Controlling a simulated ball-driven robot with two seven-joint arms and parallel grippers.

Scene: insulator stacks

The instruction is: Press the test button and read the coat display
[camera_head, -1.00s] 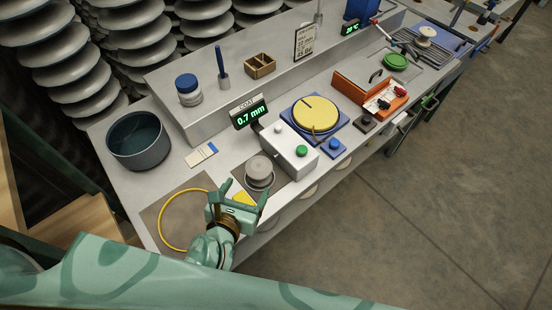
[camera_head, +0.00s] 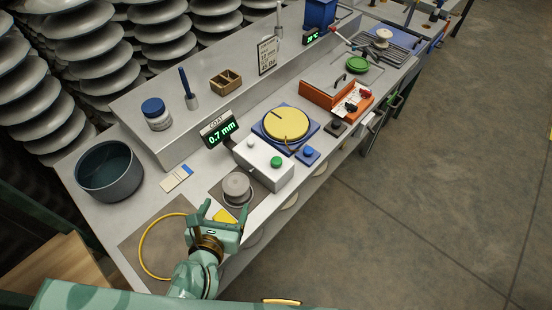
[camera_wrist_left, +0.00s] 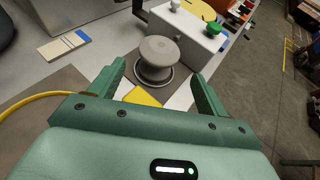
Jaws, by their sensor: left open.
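The coat display (camera_head: 219,130) stands on the bench and reads 0.7 mm in green. In front of it is a white box (camera_head: 262,163) with a green button (camera_head: 276,161) and a pale knob (camera_head: 250,144) on top; the box also shows in the left wrist view (camera_wrist_left: 185,32). A grey insulator (camera_head: 237,186) stands on a dark mat beside the box. My left gripper (camera_head: 226,212) is open and empty, just in front of the insulator. In the left wrist view the insulator (camera_wrist_left: 158,58) appears beyond and between the open fingers, apart from them. My right gripper is not in view.
A yellow disc (camera_head: 286,123) on a blue base and a blue button (camera_head: 308,153) sit right of the box. A dark pot (camera_head: 109,172) stands at the left. A yellow ring (camera_head: 143,250) lies near my left arm. An orange box (camera_head: 328,97) is farther back.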

